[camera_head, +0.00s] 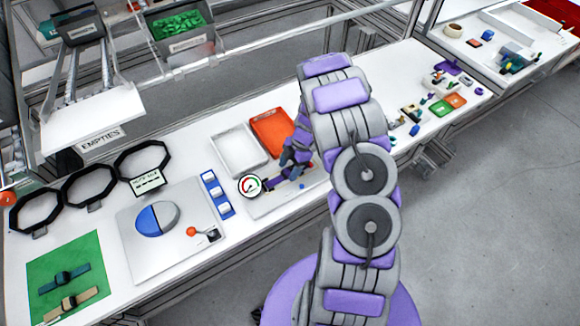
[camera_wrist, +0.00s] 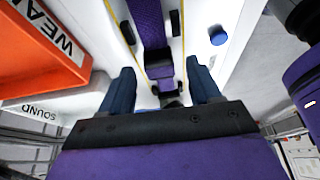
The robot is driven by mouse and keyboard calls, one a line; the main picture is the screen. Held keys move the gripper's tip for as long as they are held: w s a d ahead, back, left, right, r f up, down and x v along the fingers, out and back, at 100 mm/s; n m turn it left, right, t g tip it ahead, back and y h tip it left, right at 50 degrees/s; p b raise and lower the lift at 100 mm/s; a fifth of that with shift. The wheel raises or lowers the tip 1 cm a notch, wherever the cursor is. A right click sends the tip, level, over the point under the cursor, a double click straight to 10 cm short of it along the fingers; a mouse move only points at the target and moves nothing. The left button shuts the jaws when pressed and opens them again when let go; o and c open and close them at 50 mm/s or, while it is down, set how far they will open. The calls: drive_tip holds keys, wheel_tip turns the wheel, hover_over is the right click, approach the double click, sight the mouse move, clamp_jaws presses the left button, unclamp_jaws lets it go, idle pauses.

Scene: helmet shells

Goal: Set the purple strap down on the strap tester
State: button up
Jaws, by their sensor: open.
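The purple strap (camera_wrist: 148,22) lies lengthwise on the strap tester (camera_head: 262,207), a pale plate with a round dial gauge (camera_head: 249,185) at its left end. In the head view a dark purple piece of the strap (camera_head: 275,183) shows just right of the gauge. My gripper (camera_head: 293,160) is over the tester's back side. In the wrist view my gripper (camera_wrist: 160,70) is open, with a blue finger on each side of the strap's buckle end and visible gaps between them. The strap's near end is partly hidden by the gripper's body.
An orange tray (camera_head: 272,130) and a white tray (camera_head: 238,150) stand behind the tester. A blue knob (camera_wrist: 218,36) lies to the strap's right in the wrist view. A green mat (camera_head: 67,265) with two other straps is at the front left.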

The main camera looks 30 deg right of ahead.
drive_tip(key=p+v, duration=0.1)
drive_tip(key=v, duration=1.6)
drive_tip(key=shift+d+p, duration=0.15)
drive_tip(key=shift+p, duration=0.25)
drive_tip(key=shift+r, duration=0.15)
